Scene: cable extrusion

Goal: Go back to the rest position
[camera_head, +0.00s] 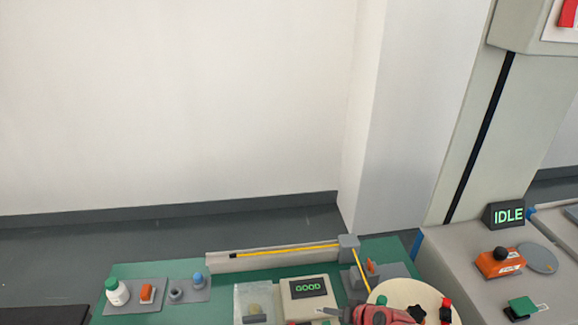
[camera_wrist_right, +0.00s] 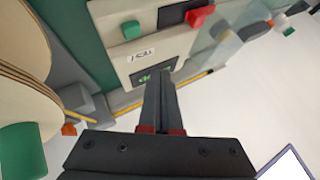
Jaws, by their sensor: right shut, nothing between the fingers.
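My right gripper (camera_head: 328,311) is at the bottom edge of the head view, in front of the tester box (camera_head: 308,298), whose display reads GOOD. In the right wrist view the fingers of the right gripper (camera_wrist_right: 161,76) are together with nothing between them. They overlap the lower edge of the tester's display (camera_wrist_right: 154,72); I cannot tell their height above it. The tester's green button (camera_wrist_right: 131,30) and red button (camera_wrist_right: 200,16) show beyond the fingertips. My left gripper is not in view.
A cream round spool (camera_head: 412,294) stands right of the tester, partly behind my right arm. A yellow cable (camera_head: 290,249) runs along the back. A grey machine with an IDLE sign (camera_head: 507,215) stands at right.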

